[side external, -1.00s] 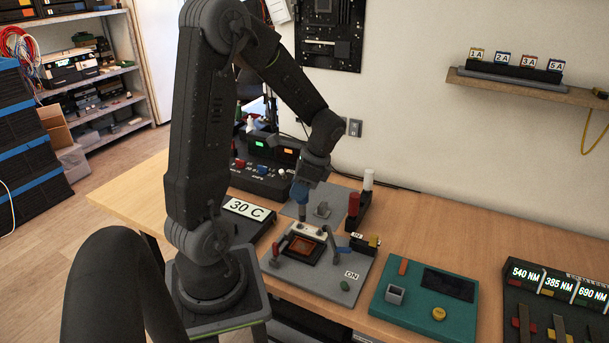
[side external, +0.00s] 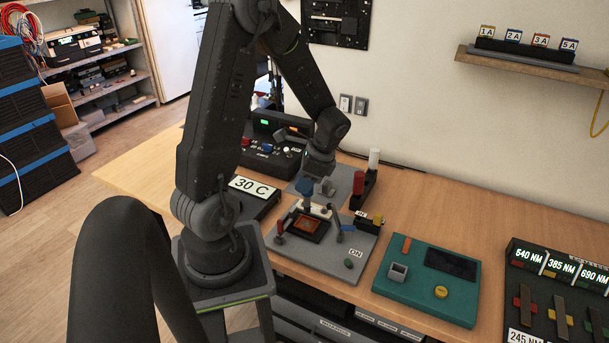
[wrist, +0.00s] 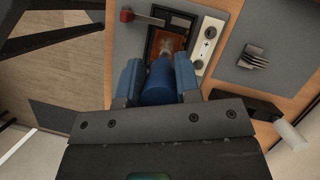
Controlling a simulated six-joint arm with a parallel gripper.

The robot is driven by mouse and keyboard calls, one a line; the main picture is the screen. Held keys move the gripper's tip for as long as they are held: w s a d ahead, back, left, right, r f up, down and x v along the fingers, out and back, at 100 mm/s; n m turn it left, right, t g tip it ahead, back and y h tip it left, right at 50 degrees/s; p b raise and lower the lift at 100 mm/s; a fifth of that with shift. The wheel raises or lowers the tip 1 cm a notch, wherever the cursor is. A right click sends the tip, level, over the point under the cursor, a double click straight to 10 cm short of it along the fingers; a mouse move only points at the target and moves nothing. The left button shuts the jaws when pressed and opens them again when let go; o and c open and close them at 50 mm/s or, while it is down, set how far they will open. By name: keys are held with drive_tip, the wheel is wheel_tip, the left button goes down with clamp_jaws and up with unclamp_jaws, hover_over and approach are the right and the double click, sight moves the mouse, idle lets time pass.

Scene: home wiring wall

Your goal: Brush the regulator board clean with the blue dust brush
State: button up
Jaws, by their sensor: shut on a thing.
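My gripper (side external: 304,184) is shut on the blue dust brush (wrist: 157,88), with one blue finger on each side of its handle in the wrist view (wrist: 157,76). The brush points down, its pale bristles (wrist: 167,52) over the regulator board (side external: 306,226). The board is reddish-orange, in a black frame on a grey plate (side external: 338,262) marked ON. It also shows in the wrist view (wrist: 181,43), partly hidden by the brush. I cannot tell whether the bristles touch it.
A red-knobbed lever (wrist: 127,15) and a pale block with round fittings (wrist: 207,36) flank the board. A finned grey part (side external: 327,188) sits on a grey mat behind. Red and white posts (side external: 359,183) stand to the right. A green panel (side external: 420,304) lies further right.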

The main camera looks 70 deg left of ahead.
sight(309, 194)
drive_tip(key=shift+f, duration=2.05)
drive_tip(key=shift+f, duration=0.4)
drive_tip(key=shift+w+d, duration=0.1)
drive_tip(key=shift+w, duration=0.05)
drive_tip(key=shift+w+d+r, duration=0.1)
drive_tip(key=shift+w+d, duration=0.1)
drive_tip(key=shift+s+a, duration=0.1)
drive_tip(key=shift+s+a, duration=0.55)
drive_tip(key=shift+w+d, duration=0.1)
drive_tip(key=shift+d, duration=0.05)
idle(0.5)
drive_tip(key=shift+w+d+f, duration=0.25)
drive_tip(key=shift+w+d, duration=0.25)
drive_tip(key=shift+d, duration=0.05)
